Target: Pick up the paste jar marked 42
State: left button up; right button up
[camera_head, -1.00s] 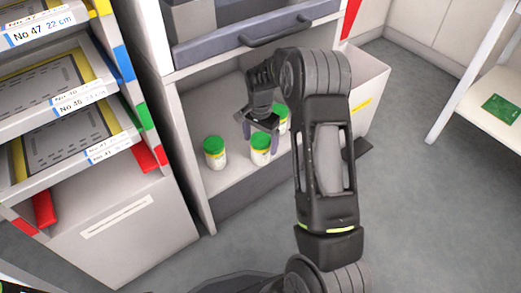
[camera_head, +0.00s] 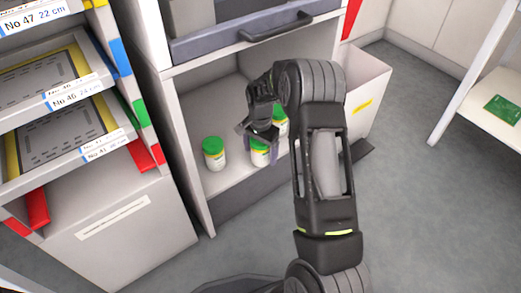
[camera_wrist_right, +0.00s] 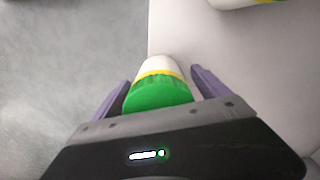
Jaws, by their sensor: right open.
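Three white paste jars with green lids and yellow bands stand on the low shelf: a left jar (camera_head: 214,154), a middle jar (camera_head: 260,158) and a back jar (camera_head: 281,122) partly hidden by my arm. No number on them is readable, so I cannot tell which is 42. My right gripper (camera_head: 261,143) is open over the middle jar and hides much of its lid. In the right wrist view a jar (camera_wrist_right: 160,92) sits between the two purple fingers (camera_wrist_right: 160,85), with a visible gap at least on the right. My left gripper is out of view.
The shelf (camera_head: 228,183) lies under a grey drawer (camera_head: 250,35) with a dark handle, between side walls. A rack of labelled trays (camera_head: 75,130) stands at left. Another jar (camera_wrist_right: 243,2) shows at the top edge of the right wrist view. Floor is clear at right.

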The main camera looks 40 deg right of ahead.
grip_shut()
dwell(1.0)
